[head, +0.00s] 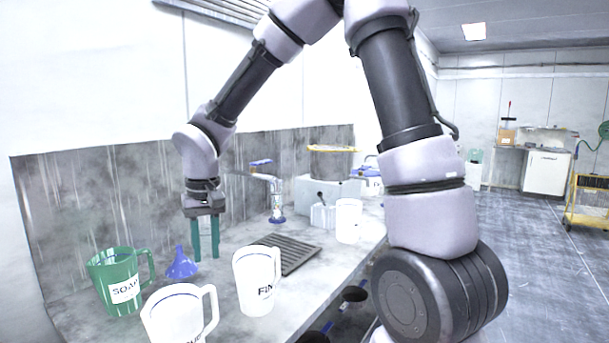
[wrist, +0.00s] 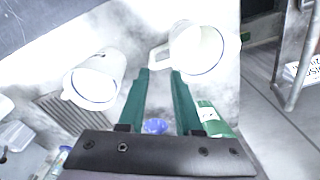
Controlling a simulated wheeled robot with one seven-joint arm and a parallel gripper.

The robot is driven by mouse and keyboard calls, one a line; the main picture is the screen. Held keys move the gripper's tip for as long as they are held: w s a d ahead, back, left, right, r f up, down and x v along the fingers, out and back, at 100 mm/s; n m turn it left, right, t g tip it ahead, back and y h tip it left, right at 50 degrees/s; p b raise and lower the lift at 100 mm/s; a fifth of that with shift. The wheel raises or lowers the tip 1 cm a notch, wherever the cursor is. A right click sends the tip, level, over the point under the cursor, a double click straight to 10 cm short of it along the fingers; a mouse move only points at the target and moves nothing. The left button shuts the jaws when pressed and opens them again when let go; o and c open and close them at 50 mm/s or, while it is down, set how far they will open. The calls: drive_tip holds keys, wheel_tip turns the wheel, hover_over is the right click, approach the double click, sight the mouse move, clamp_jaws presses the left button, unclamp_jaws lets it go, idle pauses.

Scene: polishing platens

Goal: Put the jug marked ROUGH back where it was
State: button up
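A white jug (head: 178,318) stands on the bench at the front left, cut off by the bottom edge. Only the end of its black lettering shows, apparently the end of ROUGH. Another white jug (head: 257,283), its label starting FIN, stands to its right beside the drain grate. In the wrist view the apparent ROUGH jug (wrist: 210,50) is at upper centre and the FIN jug (wrist: 97,85) at left; no lettering on them is readable there. My gripper (head: 205,258) points down behind the jugs, its teal fingers apart with nothing between them. It also shows in the wrist view (wrist: 160,72).
A green SOAP jug (head: 120,282) and a blue funnel (head: 182,264) stand at the left, close to my gripper. The drain grate (head: 288,252) lies mid-bench. A blue-handled tap (head: 270,190) and another white jug (head: 348,222) are farther back. The bench's front edge (head: 330,305) drops at right.

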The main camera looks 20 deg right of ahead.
drive_tip(key=d+r+m+t, duration=0.3)
drive_tip(key=d+r, duration=0.9)
drive_tip(key=d, duration=0.2)
drive_tip(key=s+d+r+m+t+y, duration=0.1)
drive_tip(key=s+d+r+m+t, duration=0.2)
drive_tip(key=s+d+r, duration=0.5)
drive_tip(key=shift+s+d+m+t+y, duration=0.35)
drive_tip(key=shift+s+d, duration=0.4)
drive_tip(key=shift+d, duration=0.5)
drive_tip(key=shift+r, duration=0.1)
